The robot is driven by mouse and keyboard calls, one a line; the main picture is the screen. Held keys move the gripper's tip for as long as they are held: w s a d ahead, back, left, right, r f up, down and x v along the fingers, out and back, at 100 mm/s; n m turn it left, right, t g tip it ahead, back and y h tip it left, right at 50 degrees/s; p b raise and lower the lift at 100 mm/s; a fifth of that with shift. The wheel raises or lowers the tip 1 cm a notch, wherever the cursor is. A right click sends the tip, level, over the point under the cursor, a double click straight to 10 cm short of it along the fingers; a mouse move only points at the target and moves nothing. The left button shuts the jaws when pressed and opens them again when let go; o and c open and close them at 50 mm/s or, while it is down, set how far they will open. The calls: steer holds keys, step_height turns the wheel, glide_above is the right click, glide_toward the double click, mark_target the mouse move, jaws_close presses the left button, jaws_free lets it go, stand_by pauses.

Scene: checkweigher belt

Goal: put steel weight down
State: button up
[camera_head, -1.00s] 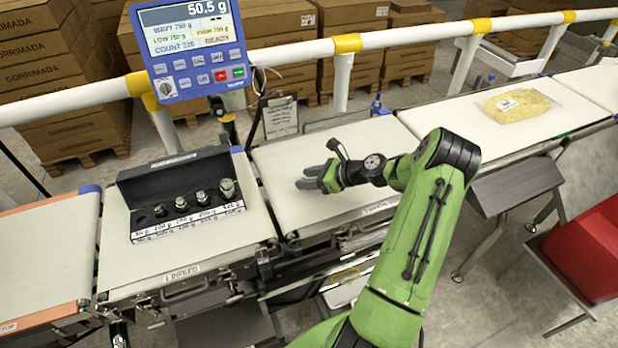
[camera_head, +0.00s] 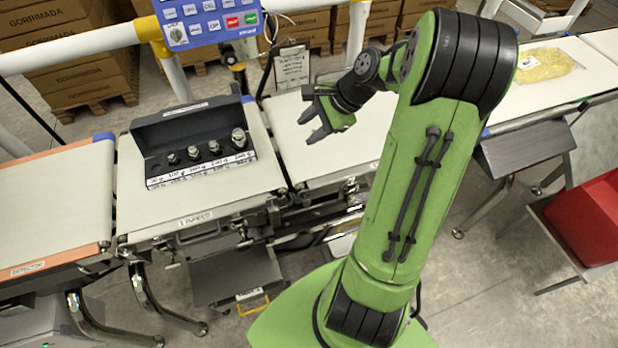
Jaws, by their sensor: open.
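Several knobbed steel weights, the largest (camera_head: 239,138) at the right end, stand upright in a row in an open black case (camera_head: 185,127) with a white label strip along its front. The case rests on the infeed belt (camera_head: 240,196). My gripper (camera_head: 309,128) is open with nothing seen between its fingers. It is above the middle weighing belt (camera_head: 285,108), right of the case and apart from it. No weight shows on the visible part of that belt; my arm hides some of it.
The blue scale display (camera_head: 208,18) stands behind the infeed belt, its screen cut off. A white guard rail (camera_head: 75,57) runs behind. A yellow bag (camera_head: 543,64) lies on the right belt. A red bin (camera_head: 590,215) is at right. The detector belt (camera_head: 55,205) is at left.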

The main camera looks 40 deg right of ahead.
steer(key=s+a+r+n+h, duration=0.4)
steer(key=s+a+r+n, duration=0.55)
steer(key=a+n, duration=0.3)
steer(key=s+a+r+n, duration=0.1)
steer(key=s+a+n, duration=0.1)
steer(key=s+n, duration=0.4)
steer(key=s, duration=0.3)
steer(key=shift+s+a+t+h, duration=0.2)
steer(key=shift+s+t+h, duration=0.1)
steer(key=shift+s, duration=0.1)
steer(key=shift+n, duration=0.25)
steer(key=shift+c, duration=0.2)
stand_by(3.0)
